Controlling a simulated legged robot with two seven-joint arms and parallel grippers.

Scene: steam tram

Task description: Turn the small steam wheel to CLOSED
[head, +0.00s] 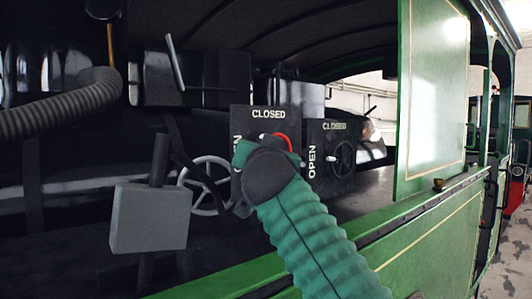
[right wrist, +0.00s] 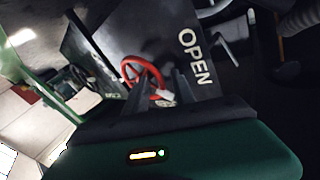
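A red wheel (head: 283,140) is on a dark panel (head: 240,117) marked CLOSED at the top and OPEN at its left. My right gripper (head: 262,165) is in front of that panel and hides most of the wheel. The right wrist view shows the red wheel (right wrist: 143,73) with a white piece (right wrist: 165,97) at its rim. The right fingers (right wrist: 162,92) look apart, close to the rim; contact is unclear. A small black wheel (head: 342,158) is on a smaller panel (head: 328,188) to the right, also marked CLOSED and OPEN. My left gripper is not in view.
A larger grey spoked wheel (head: 207,185) is left of my right gripper. A grey block (head: 150,218) stands in the left foreground. The green tram side wall (head: 430,235) runs along the right, with a green upright panel (head: 432,90) above.

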